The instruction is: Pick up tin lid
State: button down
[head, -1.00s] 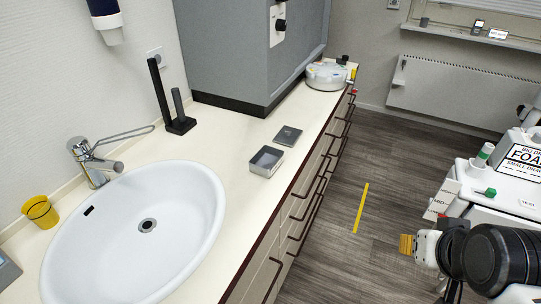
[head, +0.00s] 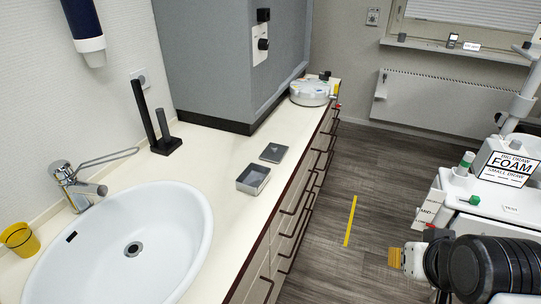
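The tin lid (head: 274,152) is a flat, dark grey square lying on the white counter. Just in front of it stands the open grey tin (head: 253,181), close beside it near the counter's front edge. My arm shows at the lower right, with the tip of my gripper (head: 396,257) at its left end, over the floor and well to the right of the counter. It is far from the lid. The gap between its fingers cannot be made out from this angle.
A white sink (head: 120,240) with a tap (head: 75,185) fills the counter's near end. A black stand (head: 160,130) and a large grey cabinet (head: 225,60) stand behind the lid. A round white container (head: 310,94) sits farther along. A white cart (head: 500,190) is at right.

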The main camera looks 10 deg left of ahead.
aim_at(274, 153)
jog(key=i+l+u, duration=0.1)
jog(key=i+u, duration=0.2)
jog(key=i, duration=0.25)
jog(key=i+l+u, duration=0.25)
jog(key=i, duration=0.3)
jog(key=i+l+u, duration=0.3)
jog(key=i, duration=0.2)
